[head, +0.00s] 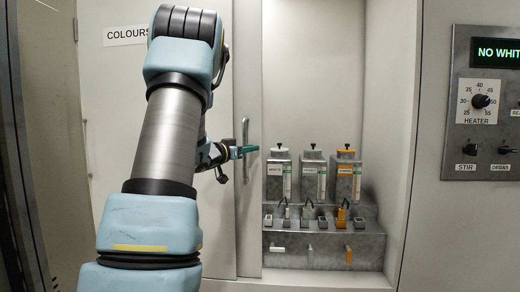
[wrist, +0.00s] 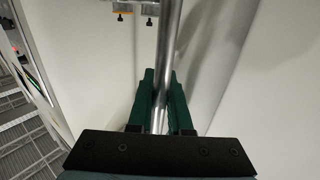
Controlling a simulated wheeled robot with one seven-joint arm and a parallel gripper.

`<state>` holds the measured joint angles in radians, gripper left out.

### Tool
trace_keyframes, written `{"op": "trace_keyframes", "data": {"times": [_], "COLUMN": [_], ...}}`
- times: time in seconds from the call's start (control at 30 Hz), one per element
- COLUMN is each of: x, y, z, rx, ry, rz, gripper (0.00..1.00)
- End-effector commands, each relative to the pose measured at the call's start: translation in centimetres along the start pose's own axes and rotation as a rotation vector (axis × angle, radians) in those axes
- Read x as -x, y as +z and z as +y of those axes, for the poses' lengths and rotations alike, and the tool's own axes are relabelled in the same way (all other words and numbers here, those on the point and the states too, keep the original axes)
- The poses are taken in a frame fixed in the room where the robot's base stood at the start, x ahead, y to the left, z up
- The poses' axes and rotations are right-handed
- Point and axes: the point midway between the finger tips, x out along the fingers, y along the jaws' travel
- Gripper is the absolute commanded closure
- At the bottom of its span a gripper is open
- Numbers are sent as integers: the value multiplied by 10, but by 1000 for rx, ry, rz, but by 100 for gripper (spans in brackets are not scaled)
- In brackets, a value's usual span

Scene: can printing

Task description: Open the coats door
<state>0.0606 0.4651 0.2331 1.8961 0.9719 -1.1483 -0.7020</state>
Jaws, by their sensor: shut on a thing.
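My gripper (head: 240,152) is at a pale door panel (head: 249,220) beside an open recess. In the wrist view its dark green fingers (wrist: 161,105) are shut around a vertical metal bar handle (wrist: 170,50). The handle also shows in the head view (head: 245,127) as a thin upright bar. The panel stands at the left edge of the recess, partly behind another pale panel with a "COLOURS" sign (head: 125,36). My arm covers much of that panel. No sign reading "coats" shows.
The recess holds a grey stand (head: 325,238) with several canisters (head: 313,177) just right of my gripper. Another handle (head: 86,148) is on the left. A control panel (head: 485,120) with a heater dial is at the right.

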Motion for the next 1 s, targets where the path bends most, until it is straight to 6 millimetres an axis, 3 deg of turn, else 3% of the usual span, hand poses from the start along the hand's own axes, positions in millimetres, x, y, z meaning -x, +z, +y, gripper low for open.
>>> {"op": "trace_keyframes", "data": {"times": [0.37, 0.4, 0.5, 0.77, 1.0], "x": [1, 1, 1, 2, 34], "y": [0, 0, 0, 0, 1], "z": [-2, -2, -2, -2, -3], "rx": [0, 0, 0, -1, -2], "ry": [-1, -1, -1, -1, -4], "rz": [0, 0, 1, 1, 2], "gripper": [100, 80, 71, 71, 71]}}
